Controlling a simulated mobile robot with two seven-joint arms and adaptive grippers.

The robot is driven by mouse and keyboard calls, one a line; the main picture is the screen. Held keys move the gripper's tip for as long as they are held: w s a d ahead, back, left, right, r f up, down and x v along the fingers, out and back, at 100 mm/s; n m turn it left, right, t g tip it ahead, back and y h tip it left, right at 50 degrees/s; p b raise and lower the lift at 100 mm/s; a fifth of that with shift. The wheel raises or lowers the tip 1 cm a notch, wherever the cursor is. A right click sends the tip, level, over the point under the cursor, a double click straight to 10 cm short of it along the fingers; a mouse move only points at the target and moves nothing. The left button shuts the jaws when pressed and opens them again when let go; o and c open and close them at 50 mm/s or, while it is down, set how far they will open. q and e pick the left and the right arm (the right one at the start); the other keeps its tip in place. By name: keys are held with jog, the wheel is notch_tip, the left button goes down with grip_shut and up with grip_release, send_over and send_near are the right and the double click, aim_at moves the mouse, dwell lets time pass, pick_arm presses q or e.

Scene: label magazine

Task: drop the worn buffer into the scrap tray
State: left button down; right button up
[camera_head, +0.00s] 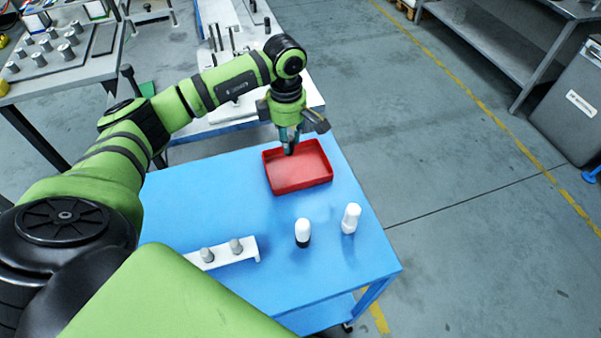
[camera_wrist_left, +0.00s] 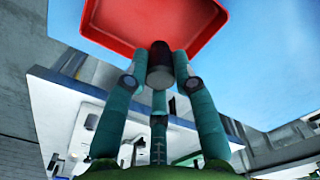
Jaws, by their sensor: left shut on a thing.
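The red scrap tray (camera_head: 318,182) sits on the blue table, near its back edge. My left gripper (camera_head: 290,146) is above the tray's back left part, pointing down. In the left wrist view the gripper (camera_wrist_left: 160,72) is shut on a dark cylinder with a grey end, the worn buffer (camera_wrist_left: 160,56). The red tray (camera_wrist_left: 215,40) shows right beyond the buffer in that view. The buffer is small and dark in the head view, and its gap to the tray floor is hard to judge. The tray looks empty. My right gripper is not in view.
On the blue table (camera_head: 220,200) stand a white and black bottle (camera_head: 303,230), a white bottle (camera_head: 351,218) and a white rack (camera_head: 225,254) with two grey cylinders. A white bench (camera_head: 220,118) adjoins behind.

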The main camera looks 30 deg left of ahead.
pick_arm(q)
jog(key=shift+f, duration=0.35)
jog(key=shift+d, duration=0.1)
jog(key=c, duration=0.9)
grip_release()
jog(key=shift+r, duration=0.1)
notch_tip(320, 180, up, 12)
jog(key=shift+f, duration=0.1)
